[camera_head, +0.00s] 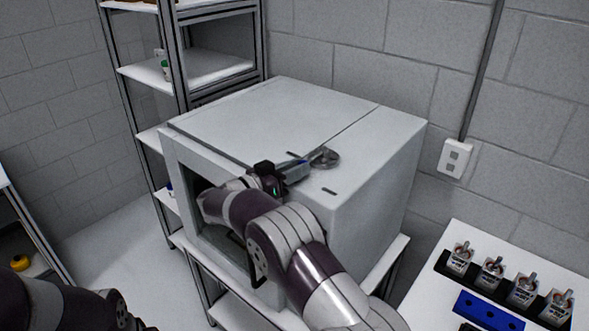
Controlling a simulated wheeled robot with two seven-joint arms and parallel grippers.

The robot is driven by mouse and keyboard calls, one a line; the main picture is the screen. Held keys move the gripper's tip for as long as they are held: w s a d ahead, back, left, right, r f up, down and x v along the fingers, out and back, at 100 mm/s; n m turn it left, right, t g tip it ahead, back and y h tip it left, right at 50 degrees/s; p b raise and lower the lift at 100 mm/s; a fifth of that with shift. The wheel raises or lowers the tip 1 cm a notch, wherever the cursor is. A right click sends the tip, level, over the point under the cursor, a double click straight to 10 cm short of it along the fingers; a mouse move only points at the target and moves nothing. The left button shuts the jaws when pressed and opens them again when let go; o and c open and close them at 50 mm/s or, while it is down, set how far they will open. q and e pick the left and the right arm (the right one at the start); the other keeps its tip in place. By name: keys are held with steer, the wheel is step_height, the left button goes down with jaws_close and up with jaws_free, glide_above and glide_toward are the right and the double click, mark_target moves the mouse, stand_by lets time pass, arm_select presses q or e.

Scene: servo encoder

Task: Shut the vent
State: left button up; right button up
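The vent (328,154) shows as a small round grey metal piece on the top of a large pale grey box-shaped machine (278,105). My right gripper (307,165) reaches over the machine's top from the front, with its fingertips at the near left side of the vent. The fingers are small and overlap the vent in the picture, so I cannot tell whether they touch it or are closed on it. My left arm shows only at the bottom left corner, and its gripper is out of view.
The machine's front has a dark opening (215,238), partly hidden by my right arm. A metal shelf rack (205,68) stands behind left. A white table (505,257) at the right holds several small metal parts and a blue block (488,312).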

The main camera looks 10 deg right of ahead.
steer(key=o, duration=0.4)
steer(key=shift+c, duration=0.2)
steer(key=shift+w, duration=0.1)
steer(key=shift+a+f, duration=0.1)
steer(key=shift+a, duration=0.2)
steer(key=b+v, duration=0.5)
steer(key=v, duration=0.7)
